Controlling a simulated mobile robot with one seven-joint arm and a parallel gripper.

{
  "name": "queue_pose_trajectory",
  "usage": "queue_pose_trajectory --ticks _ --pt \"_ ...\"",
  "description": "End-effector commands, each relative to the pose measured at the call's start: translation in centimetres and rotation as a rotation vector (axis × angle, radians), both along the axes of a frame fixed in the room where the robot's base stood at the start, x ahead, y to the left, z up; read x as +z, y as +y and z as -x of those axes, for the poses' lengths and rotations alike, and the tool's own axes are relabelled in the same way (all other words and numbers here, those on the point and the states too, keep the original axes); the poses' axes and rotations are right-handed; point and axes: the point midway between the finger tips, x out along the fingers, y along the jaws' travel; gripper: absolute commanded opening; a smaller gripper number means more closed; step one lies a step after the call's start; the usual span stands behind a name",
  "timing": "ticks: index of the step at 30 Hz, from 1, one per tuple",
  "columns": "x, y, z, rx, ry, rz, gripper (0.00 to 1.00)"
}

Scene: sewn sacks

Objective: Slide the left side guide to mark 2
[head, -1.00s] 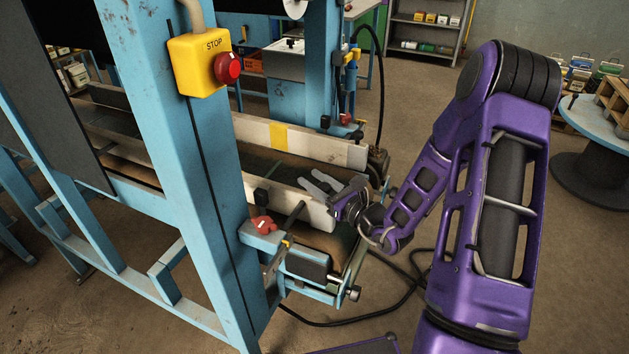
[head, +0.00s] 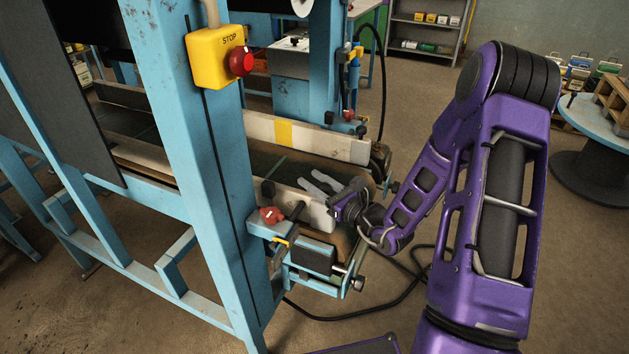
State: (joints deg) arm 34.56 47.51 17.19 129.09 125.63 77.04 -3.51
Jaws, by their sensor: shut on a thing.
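The left side guide (head: 318,211) is the near white board along the belt of the blue machine. My gripper (head: 318,184) is at its front end, with pale grey fingers lying along the board's top and inner side. It is shut on the guide, though the exact contact is small and partly hidden by my dark wrist. A rod runs from the guide's outer face to a red knob (head: 270,215) on a blue bracket. I cannot make out any numbered mark. The blue post hides the guide's rear part.
The far white guide (head: 320,142) with a yellow band stands across the dark belt (head: 262,160). A blue post with a yellow stop box (head: 214,60) rises close on the near side. A black cable (head: 385,306) lies on the floor. Open floor lies around the machine's front end.

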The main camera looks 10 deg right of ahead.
Motion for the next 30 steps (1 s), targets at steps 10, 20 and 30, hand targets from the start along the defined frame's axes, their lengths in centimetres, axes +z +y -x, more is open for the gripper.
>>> queue_pose_trajectory --ticks 10,20,30 --pt "0.0 0.0 0.0 0.000 0.001 0.001 0.59" --pt "0.0 0.0 0.0 0.000 0.000 0.000 0.70" --pt "0.0 -2.5 3.6 -0.005 0.003 0.002 0.70"
